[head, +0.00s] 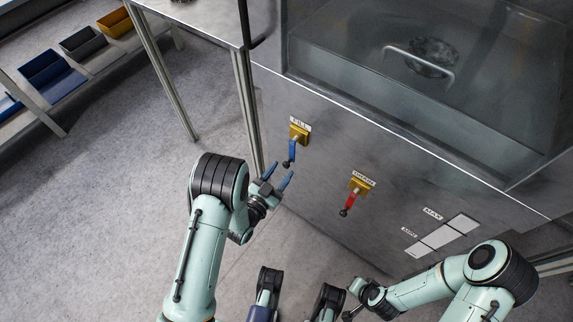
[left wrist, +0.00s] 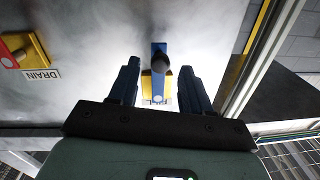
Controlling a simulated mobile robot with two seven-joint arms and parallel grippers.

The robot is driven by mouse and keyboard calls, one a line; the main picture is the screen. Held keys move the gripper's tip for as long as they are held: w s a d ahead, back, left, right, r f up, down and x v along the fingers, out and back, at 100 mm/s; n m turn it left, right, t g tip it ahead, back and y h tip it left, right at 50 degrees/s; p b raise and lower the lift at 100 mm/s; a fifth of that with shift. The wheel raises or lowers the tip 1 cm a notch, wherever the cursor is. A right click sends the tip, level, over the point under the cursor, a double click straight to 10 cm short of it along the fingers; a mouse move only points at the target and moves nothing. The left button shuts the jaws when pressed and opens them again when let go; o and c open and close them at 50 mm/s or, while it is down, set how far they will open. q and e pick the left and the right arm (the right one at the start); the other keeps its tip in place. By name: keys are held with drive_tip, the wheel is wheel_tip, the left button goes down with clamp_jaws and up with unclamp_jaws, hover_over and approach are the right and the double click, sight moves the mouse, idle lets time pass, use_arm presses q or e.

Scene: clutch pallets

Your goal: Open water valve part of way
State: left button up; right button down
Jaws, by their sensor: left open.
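The fill valve has a blue lever (head: 292,150) with a black knob on a yellow plate (head: 299,134), on the metal tank's front under a label. The lever hangs down, slightly slanted. My left gripper (head: 278,176) is open and empty, just below and left of the knob. In the left wrist view the blue lever (left wrist: 158,48) and its black knob appear between the two spread blue fingers (left wrist: 160,84), with no clear contact. My right gripper (head: 353,300) is low in the head view, away from the valves; its jaws are too small to judge.
A red drain lever (head: 350,201) on a yellow plate is right of the fill valve. A MIN/MAX level gauge (head: 443,236) is farther right. The tank (head: 330,105) has a glass front with a handle. A table leg (head: 165,80) stands left; bins (head: 50,72) sit on a shelf.

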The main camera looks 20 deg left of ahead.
sight(285, 167)
use_arm(q)
drive_tip(key=shift+x, duration=1.95)
use_arm(e)
drive_tip(key=shift+w+d+f, duration=0.25)
drive_tip(key=shift+w+f, duration=0.05)
drive_tip(key=shift+w, duration=0.2)
use_arm(q)
clamp_jaws()
